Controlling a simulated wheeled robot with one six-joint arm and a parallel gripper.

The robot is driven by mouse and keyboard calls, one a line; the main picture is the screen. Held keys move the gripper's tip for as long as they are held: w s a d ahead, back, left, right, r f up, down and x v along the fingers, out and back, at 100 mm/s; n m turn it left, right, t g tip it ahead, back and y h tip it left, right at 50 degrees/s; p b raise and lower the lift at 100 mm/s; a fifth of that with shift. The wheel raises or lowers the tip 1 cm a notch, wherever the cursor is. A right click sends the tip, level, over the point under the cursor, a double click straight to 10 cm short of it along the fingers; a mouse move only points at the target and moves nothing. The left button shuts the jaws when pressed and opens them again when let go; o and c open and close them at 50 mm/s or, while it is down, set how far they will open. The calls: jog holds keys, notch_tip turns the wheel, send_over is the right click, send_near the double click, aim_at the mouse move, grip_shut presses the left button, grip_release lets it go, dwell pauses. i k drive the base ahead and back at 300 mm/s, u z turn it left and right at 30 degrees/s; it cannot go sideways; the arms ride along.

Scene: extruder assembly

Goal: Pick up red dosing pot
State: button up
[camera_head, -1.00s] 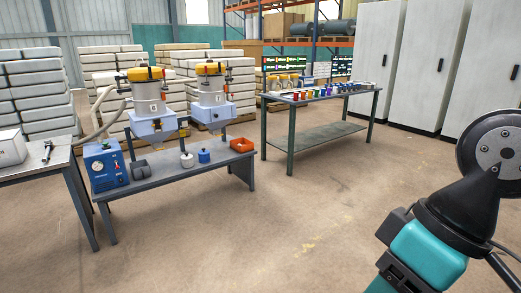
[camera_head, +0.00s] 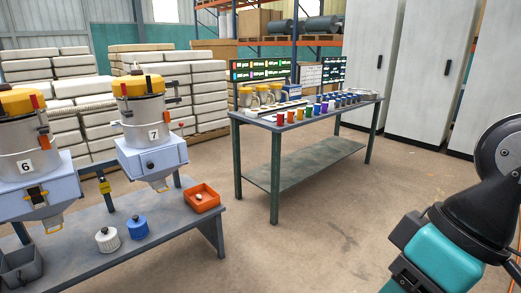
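The red dosing pot (camera_head: 279,118) stands upright at the left end of a row of coloured pots on the far green-legged table (camera_head: 262,122). An orange pot is beside it on the right, then green and purple ones. My arm shows at the right edge of the head view, in teal and black, well apart from the table. My gripper's fingers are not in the picture.
At the left is a grey bench (camera_head: 176,220) with hopper 6 (camera_head: 14,145), hopper 7 (camera_head: 143,110), a white pot (camera_head: 108,240), a blue pot (camera_head: 137,228) and an orange bin (camera_head: 202,198). Open floor lies in front of the far table. Tall white cabinets (camera_head: 375,60) stand behind.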

aim_at(281, 116)
jog(key=u, duration=0.15)
jog(key=i, duration=3.25)
jog(key=u, duration=0.25)
